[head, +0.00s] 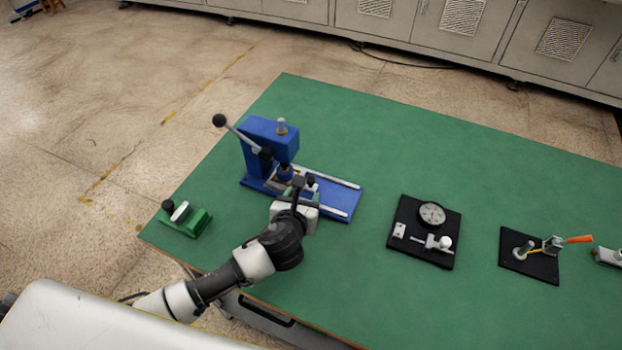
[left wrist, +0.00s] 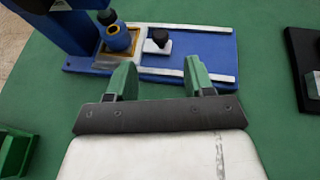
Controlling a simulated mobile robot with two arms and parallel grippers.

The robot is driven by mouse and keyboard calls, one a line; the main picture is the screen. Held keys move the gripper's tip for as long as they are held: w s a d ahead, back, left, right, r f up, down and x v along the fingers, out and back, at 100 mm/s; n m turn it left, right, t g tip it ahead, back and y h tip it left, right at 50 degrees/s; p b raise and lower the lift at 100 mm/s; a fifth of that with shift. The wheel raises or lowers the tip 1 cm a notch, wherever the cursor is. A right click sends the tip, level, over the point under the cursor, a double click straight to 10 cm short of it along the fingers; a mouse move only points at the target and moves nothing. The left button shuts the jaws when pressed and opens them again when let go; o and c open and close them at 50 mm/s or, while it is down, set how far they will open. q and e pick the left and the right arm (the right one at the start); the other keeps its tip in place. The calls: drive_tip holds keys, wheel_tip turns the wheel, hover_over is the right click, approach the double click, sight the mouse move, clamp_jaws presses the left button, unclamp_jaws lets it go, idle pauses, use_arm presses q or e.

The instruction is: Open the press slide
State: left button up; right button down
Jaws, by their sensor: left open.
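The blue press (head: 268,138) stands on the green table with a lever on its left. In the left wrist view, the slide (left wrist: 152,58) is a pale block with a black knob (left wrist: 158,40), at the left end of two light rails, beside and partly under the blue ram (left wrist: 118,40). My left gripper (left wrist: 161,75) is open, its green fingers pointing toward the press base. The knob lies ahead of the gap between them, apart from both fingers. In the head view, my left gripper (head: 298,188) hides part of the slide. My right gripper is not in view.
A green clamp-like fixture (head: 186,219) sits at the table's left edge. A black plate with a dial gauge (head: 432,214) and a black plate with an orange-handled tool (head: 578,239) stand to the right. The rails (left wrist: 185,78) are clear right of the slide.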

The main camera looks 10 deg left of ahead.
sight(311, 180)
use_arm(q)
drive_tip(key=x, duration=0.3)
drive_tip(key=shift+w+f, duration=0.2)
drive_tip(key=shift+w, duration=0.15)
drive_tip(key=x, duration=0.3)
drive_tip(key=shift+w+f, duration=0.2)
drive_tip(key=shift+w, duration=0.25)
drive_tip(key=shift+w+f, duration=0.1)
drive_tip(key=shift+w, duration=0.05)
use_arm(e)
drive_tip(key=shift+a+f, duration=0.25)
use_arm(q)
clamp_jaws()
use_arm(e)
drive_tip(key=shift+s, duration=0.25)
